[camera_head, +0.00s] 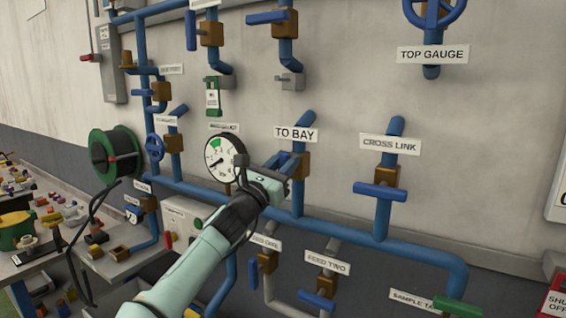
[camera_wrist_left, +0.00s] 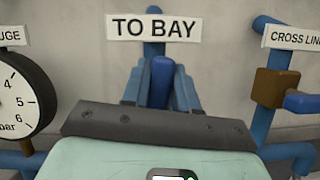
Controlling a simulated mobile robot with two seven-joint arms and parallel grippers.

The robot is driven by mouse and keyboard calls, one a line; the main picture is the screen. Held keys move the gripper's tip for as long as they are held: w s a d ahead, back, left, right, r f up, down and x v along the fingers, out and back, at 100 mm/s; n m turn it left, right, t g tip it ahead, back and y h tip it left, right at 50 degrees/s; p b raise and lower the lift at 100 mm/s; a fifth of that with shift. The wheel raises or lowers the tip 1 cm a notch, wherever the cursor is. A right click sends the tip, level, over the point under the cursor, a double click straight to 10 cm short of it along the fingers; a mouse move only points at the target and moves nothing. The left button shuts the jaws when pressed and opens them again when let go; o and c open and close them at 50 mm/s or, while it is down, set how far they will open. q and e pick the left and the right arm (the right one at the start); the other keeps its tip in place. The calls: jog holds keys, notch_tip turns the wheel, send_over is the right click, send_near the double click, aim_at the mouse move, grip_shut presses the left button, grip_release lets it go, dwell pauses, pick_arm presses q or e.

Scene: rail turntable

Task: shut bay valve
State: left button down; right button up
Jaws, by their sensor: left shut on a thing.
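The bay valve sits under the white "TO BAY" sign (camera_head: 295,134) on a blue pipe, with a brown body (camera_head: 302,167). My left gripper (camera_head: 281,168) reaches it from the lower left and covers most of its blue handle. In the left wrist view the blue handle (camera_wrist_left: 161,82) stands between the two fingers of my left gripper (camera_wrist_left: 160,92), below the "TO BAY" sign (camera_wrist_left: 154,28). The fingers are shut on it. The handle's exact angle to the pipe is hard to tell. My right gripper is not in view.
A round pressure gauge (camera_head: 224,158) is close to the left of my gripper. The "CROSS LINK" valve handle (camera_head: 380,191) lies crosswise to the right. A blue pipe (camera_head: 340,228) runs below, with feed valves under it. A cable reel (camera_head: 114,154) hangs at the left.

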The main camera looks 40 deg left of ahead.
pick_arm(q)
jog(key=m+h, duration=0.1)
jog(key=m, duration=0.1)
jog(key=m+h, duration=0.1)
jog(key=m, duration=0.1)
jog(key=d+m+h, duration=0.1)
jog(key=m, duration=0.1)
jog(key=shift+f+m+g+p, duration=0.1)
jog(key=shift+m+g+p, duration=0.2)
jog(key=shift+g, duration=0.1)
jog(key=shift+w+d+f+m+g+h+p, duration=0.1)
jog(key=shift+d+f+m+g+h+p, duration=0.4)
jog(key=shift+m, duration=1.75)
jog(key=shift+a+f+m+g+h+p, duration=0.2)
jog(key=shift+m+g+h, duration=0.55)
jog(key=shift+m, duration=1.45)
jog(key=shift+w+d+f+m+g+h+p, duration=0.1)
jog(key=shift+d+f+m+g+h+p, duration=0.5)
jog(key=shift+m, duration=1.65)
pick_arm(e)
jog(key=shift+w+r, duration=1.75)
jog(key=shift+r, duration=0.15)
pick_arm(q)
jog(key=shift+s+a+r+g+y, duration=0.1)
jog(key=shift+a+r+g+y, duration=0.05)
jog(key=shift+a+g+y, duration=0.15)
jog(key=c, duration=1)
grip_release()
jog(key=shift+o, duration=0.2)
